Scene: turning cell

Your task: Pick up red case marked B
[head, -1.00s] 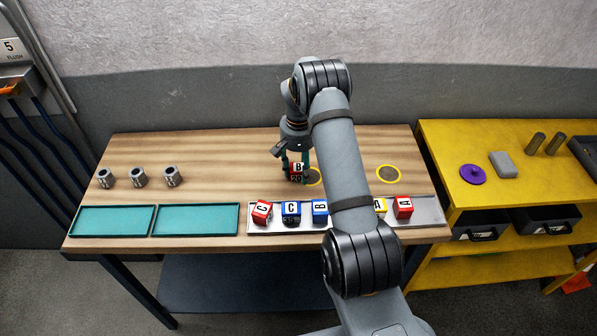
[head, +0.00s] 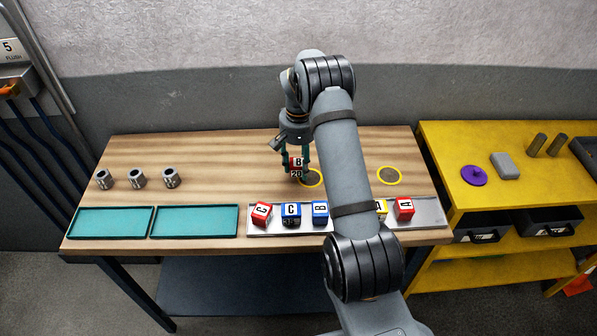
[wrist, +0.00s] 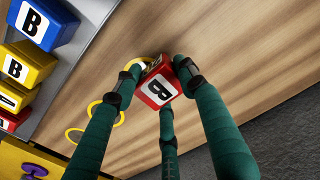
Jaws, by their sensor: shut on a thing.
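The red case marked B (head: 297,164) is held between the green fingers of my gripper (head: 293,158), slightly above the wooden table. In the wrist view the red case (wrist: 157,90) shows its white label with a black B, and the three fingers of my gripper (wrist: 156,82) close around it. My gripper is shut on the case. Part of the case is hidden by the fingers, and the gap beneath it is hard to judge.
A pale tray (head: 433,213) at the table's front holds several lettered cases, including a blue B (head: 320,208); my arm hides part of it. Yellow rings (head: 388,176) mark the table. Metal cylinders (head: 138,179) and teal trays (head: 195,222) are at left. A yellow bench (head: 450,165) adjoins at right.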

